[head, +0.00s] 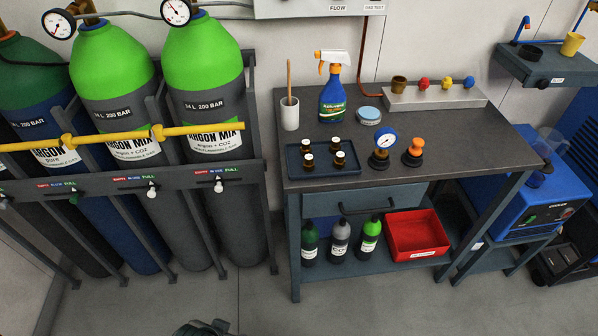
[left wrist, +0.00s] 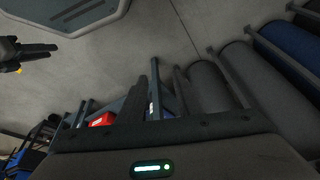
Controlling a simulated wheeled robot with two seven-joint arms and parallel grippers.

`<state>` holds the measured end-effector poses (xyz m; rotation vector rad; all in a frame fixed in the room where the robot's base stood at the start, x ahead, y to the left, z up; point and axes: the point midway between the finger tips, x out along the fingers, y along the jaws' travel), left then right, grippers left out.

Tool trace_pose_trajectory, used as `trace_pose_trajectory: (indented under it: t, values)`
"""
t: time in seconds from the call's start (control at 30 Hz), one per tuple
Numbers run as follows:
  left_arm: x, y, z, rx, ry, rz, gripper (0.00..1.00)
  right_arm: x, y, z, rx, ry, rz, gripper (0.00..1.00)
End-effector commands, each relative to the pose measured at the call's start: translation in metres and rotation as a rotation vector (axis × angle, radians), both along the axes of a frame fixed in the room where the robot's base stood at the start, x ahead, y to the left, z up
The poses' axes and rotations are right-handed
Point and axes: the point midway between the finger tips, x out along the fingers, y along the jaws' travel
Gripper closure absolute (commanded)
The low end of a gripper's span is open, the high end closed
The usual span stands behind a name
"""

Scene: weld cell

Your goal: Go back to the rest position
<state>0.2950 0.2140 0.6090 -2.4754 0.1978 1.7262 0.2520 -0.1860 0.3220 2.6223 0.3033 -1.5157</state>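My left gripper (left wrist: 148,80) is seen from its own wrist camera, with its dark housing and a green light along the bottom. Its dark fingers point away over the floor and lie close together against dark racks, so their gap is hard to make out. No object shows between them. My right gripper (left wrist: 40,50) appears at the left edge of the left wrist view, dark and small, over bare floor. In the head view only a dark piece of my own arm (head: 203,328) shows at the bottom edge.
A red bin (head: 416,235) and several bottles stand below. Gas cylinders (head: 205,60) stand racked at left. The floor (head: 370,300) in front is clear.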

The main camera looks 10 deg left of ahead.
Motion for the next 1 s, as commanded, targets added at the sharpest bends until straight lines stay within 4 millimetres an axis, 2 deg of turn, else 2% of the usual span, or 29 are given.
trace_pose_trajectory:
  t: [0.03, 0.33, 0.5, 0.6, 0.7, 0.8, 1.0]
  values:
    - [0.003, -0.002, -0.020, -0.003, -0.001, -0.001, 0.69, 0.001, 0.000, -0.003, -0.001, 0.002, -0.001, 0.69]
    - [0.015, -0.014, -0.150, -0.026, -0.051, -0.013, 0.69, 0.013, -0.002, -0.005, -0.005, 0.015, -0.009, 0.69]
    - [0.006, -0.019, -0.218, -0.040, -0.081, -0.020, 0.69, 0.019, -0.003, -0.005, -0.008, 0.024, -0.013, 0.69]
    - [-0.002, -0.021, -0.250, -0.047, -0.097, -0.024, 0.69, 0.023, -0.004, -0.004, -0.010, 0.029, -0.015, 0.69]
    - [-0.009, -0.022, -0.272, -0.052, -0.110, -0.026, 0.69, 0.025, -0.005, -0.004, -0.011, 0.033, -0.018, 0.69]
    - [-0.014, -0.022, -0.284, -0.055, -0.120, -0.028, 0.69, 0.026, -0.005, -0.003, -0.012, 0.035, -0.018, 0.69]
    - [-0.017, -0.023, -0.290, -0.057, -0.127, -0.029, 0.69, 0.027, -0.005, -0.002, -0.012, 0.038, -0.019, 0.69]
